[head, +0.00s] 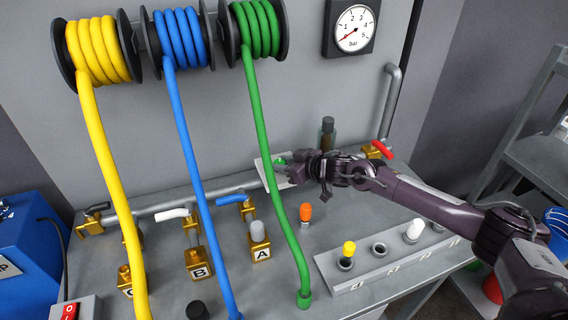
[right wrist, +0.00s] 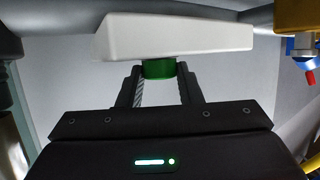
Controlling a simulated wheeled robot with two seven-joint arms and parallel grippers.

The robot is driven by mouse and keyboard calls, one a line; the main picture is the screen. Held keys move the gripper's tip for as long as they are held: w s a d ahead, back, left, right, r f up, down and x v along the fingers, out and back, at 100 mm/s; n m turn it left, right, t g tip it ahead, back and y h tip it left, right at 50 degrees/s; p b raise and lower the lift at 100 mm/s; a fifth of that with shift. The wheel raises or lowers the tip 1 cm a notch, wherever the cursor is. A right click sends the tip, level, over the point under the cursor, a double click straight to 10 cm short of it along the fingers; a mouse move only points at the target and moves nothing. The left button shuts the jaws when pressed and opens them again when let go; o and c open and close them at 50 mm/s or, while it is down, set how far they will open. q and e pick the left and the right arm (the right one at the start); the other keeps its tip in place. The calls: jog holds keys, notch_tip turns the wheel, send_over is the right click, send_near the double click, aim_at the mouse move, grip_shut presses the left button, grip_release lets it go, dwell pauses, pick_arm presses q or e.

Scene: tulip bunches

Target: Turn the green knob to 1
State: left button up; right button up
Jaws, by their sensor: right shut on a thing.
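The green knob (head: 279,160) shows as a small green spot on a white box or plate (head: 270,175) near the pipe at the back of the bench. My right gripper (head: 290,166) reaches it from the right and covers much of it. In the right wrist view, the two fingers are shut on the green knob (right wrist: 159,68), which sticks out from the white box (right wrist: 175,36). No mark 1 or pointer for the knob can be read. My left gripper is not in view.
A bar gauge (head: 352,29) hangs on the wall. The green hose (head: 262,130) runs down close to the white box. A dark bottle (head: 327,132) stands behind my right gripper; a red-handled valve (head: 382,150) is near my arm. An orange-topped plug (head: 305,212) stands in front.

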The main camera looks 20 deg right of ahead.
jog(key=n+y+b, duration=0.1)
jog(key=n+g+y+b, duration=0.1)
jog(key=b, duration=0.1)
jog(key=shift+w+d+f, duration=0.15)
jog(key=shift+w+f, duration=0.05)
jog(key=shift+f, duration=0.05)
jog(key=shift+r+n+g+y+b, duration=0.2)
jog(key=shift+n+g+y+b, duration=0.3)
jog(key=shift+n+g, duration=0.1)
jog(key=o, duration=1)
jog(key=shift+s, duration=0.1)
jog(key=shift+s+d+r, duration=0.15)
jog(key=shift+s+d, duration=0.1)
jog(key=shift+d, duration=0.2)
jog(key=b+v, duration=0.1)
jog(key=v, duration=0.5)
jog(key=shift+s+d+r, duration=0.2)
jog(key=shift+s+r, duration=0.05)
